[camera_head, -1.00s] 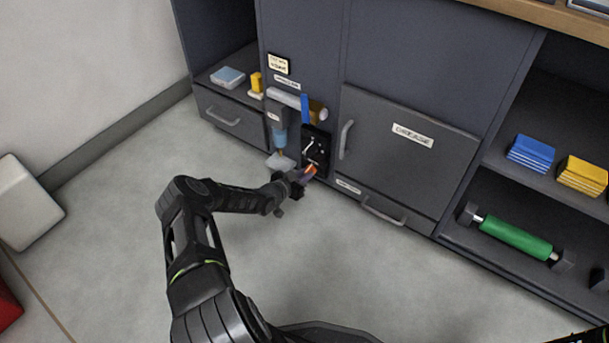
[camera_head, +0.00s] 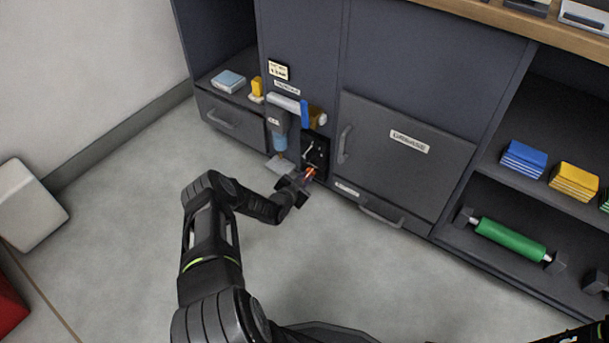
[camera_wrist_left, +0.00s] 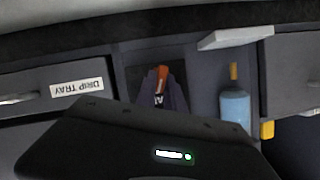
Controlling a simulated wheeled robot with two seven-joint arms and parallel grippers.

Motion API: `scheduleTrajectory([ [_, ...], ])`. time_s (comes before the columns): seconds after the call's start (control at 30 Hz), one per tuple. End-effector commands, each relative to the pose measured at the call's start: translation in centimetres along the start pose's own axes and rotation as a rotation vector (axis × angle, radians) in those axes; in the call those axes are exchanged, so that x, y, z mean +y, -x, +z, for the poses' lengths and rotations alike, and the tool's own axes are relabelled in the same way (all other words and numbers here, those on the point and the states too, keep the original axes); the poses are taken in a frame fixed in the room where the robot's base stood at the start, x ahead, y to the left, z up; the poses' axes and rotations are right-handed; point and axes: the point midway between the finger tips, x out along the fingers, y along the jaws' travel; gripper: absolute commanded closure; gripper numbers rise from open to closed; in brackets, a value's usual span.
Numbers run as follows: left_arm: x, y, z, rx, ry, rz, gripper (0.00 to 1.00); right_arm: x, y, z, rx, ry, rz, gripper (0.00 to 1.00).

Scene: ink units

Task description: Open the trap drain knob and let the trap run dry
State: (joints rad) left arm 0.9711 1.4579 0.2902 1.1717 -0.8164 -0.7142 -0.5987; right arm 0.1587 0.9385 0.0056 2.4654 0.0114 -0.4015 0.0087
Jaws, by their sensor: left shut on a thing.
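The small orange-red drain knob (camera_head: 311,171) sits low in the black recess of the dark cabinet front. In the left wrist view, the orange piece (camera_wrist_left: 162,74) shows upside down between my dark fingertips, with part of a white-lettered label beside it. My left gripper (camera_head: 304,178) is shut on the knob, and its fingers hide much of it. A trap with a translucent blue bowl (camera_head: 280,143) hangs just left of the recess; the bowl also shows in the left wrist view (camera_wrist_left: 235,106). I cannot make out its liquid level. My right gripper is not in view.
A pale tray (camera_head: 281,166) projects below the bowl. A blue lever (camera_head: 305,114) stands above the recess. The grease door (camera_head: 410,165) is shut on the right, with a drip tray drawer (camera_wrist_left: 50,91) below. The floor in front is clear.

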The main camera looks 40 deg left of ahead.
Motion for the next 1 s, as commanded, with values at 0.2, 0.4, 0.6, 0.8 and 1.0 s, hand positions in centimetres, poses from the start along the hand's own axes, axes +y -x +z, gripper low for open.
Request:
scheduleTrajectory([
  [0.2, 0.3, 0.0, 0.0, 0.0, -0.193, -0.077, 1.0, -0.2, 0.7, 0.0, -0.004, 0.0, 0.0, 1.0],
  [0.4, 0.5, -0.1, 0.2, 0.002, -0.368, -0.151, 1.0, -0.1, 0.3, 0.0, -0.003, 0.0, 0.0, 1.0],
  [0.6, 0.7, -0.2, 0.3, 0.003, -0.545, -0.224, 1.0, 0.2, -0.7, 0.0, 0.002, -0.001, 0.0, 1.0],
  [0.8, 0.9, -0.3, 0.6, 0.002, -0.72, -0.298, 1.0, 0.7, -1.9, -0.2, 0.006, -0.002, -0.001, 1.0],
  [1.0, 1.0, -0.3, 0.8, 0.002, -0.887, -0.368, 1.0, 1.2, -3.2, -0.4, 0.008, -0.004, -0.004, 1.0],
])
